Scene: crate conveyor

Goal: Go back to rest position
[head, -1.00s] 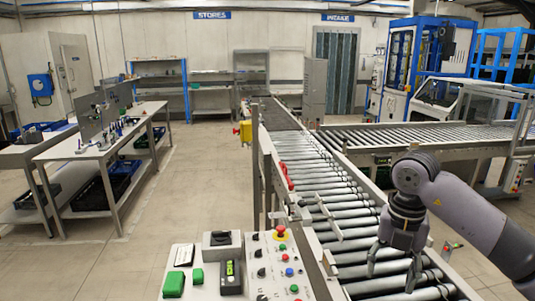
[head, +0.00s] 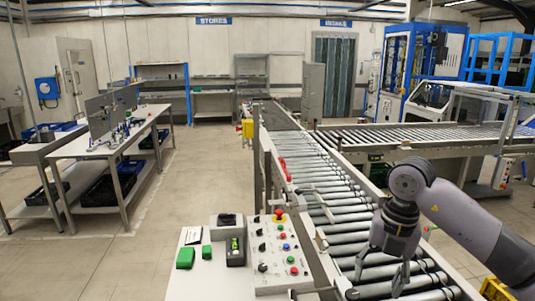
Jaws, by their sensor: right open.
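My right gripper (head: 381,273) hangs over the near end of the roller conveyor (head: 343,222), with its fingers pointing down. The fingers are apart and nothing is between them. My right arm comes in from the right edge. My left gripper is not in view. No crate shows on the near rollers.
A control panel (head: 279,253) with a red emergency button stands left of the conveyor, beside green blocks (head: 186,258) on a white top. A second conveyor (head: 420,135) branches right. A workbench (head: 98,150) stands at left. The floor (head: 190,185) between bench and conveyor is clear.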

